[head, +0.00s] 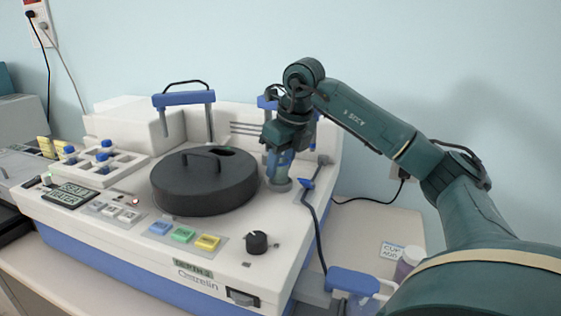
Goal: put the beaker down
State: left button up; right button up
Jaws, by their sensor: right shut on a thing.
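My right gripper (279,163) points down over the right rear of the white staining machine (290,235). It is shut on a small bluish, see-through vessel, which seems to be the beaker (279,172). The fingers hide part of it. Its lower end is at a round grey spot on the machine's top, just right of the black round lid; I cannot tell whether it touches. My left gripper is not in view.
The black lid (204,182) with a handle is close left of my gripper. A blue-topped frame (184,98) stands behind it. A rack with blue-capped bottles (104,157) is at left. A cable and blue-handled item (352,281) are at right, beside a labelled jar (408,265).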

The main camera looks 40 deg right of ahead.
jog(key=shift+f, duration=0.45)
jog(key=o, duration=0.9)
jog(key=shift+o, duration=0.2)
jog(key=p+v, duration=0.2)
jog(key=v, duration=1.1)
jog(key=shift+w+r, duration=0.15)
jog(key=shift+r, duration=0.05)
